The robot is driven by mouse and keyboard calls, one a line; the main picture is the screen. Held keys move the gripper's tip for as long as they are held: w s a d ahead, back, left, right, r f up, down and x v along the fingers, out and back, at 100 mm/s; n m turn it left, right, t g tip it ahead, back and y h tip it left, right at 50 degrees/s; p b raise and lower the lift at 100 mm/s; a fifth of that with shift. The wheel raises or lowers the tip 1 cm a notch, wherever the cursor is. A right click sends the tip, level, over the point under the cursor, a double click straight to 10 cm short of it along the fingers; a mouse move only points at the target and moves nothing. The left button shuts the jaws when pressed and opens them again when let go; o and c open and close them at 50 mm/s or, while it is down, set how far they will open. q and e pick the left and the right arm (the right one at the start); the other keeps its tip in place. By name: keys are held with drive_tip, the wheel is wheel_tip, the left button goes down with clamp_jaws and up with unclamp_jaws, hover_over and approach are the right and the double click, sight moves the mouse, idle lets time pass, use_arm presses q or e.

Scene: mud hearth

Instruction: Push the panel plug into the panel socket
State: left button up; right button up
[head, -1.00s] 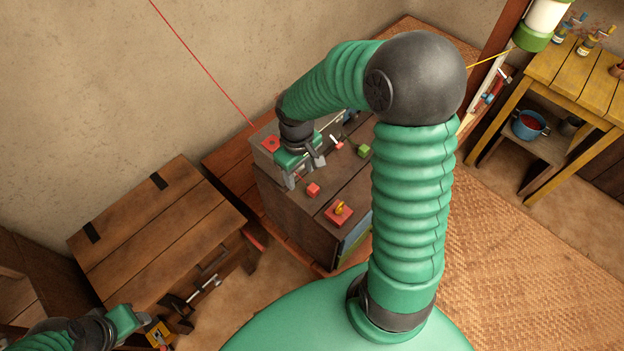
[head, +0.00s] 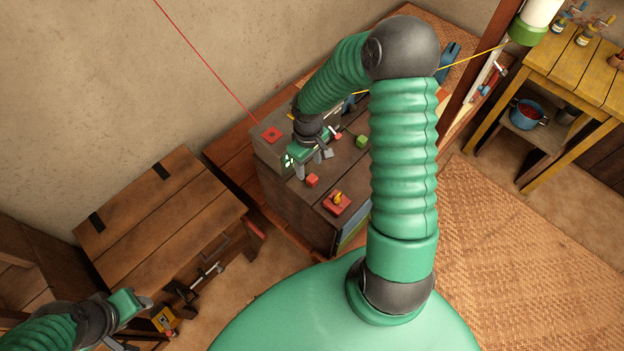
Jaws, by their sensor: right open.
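My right gripper (head: 313,164) is over the dark wooden chest top, its two fingers apart with nothing seen between them. A grey box (head: 268,152) at the back left of the chest carries a red square with a dark centre (head: 271,134), which looks like the panel socket. A small red block (head: 312,180) lies just below the gripper in the picture. A small red and white piece (head: 338,135) is partly hidden beside the gripper; I cannot tell whether it is the plug. My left gripper (head: 146,318) is at the lower left, away from the chest, its fingers unclear.
A green block (head: 361,141) and a red plate with a yellow knob (head: 337,203) are on the chest (head: 291,205). A wooden desk (head: 160,215) stands left. A yellow table (head: 575,70) stands right. A red line (head: 205,66) runs down the wall. My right arm hides part of the chest.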

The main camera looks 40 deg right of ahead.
sight(312, 178)
wheel_tip(312, 178, down, 3)
drive_tip(key=shift+w+d+f, duration=0.1)
drive_tip(key=f, duration=0.3)
drive_tip(key=f+p, duration=0.1)
drive_tip(key=f, duration=0.1)
drive_tip(key=shift+s+d, duration=0.3)
drive_tip(key=shift+d+f, duration=0.1)
drive_tip(key=shift+c, duration=1)
clamp_jaws()
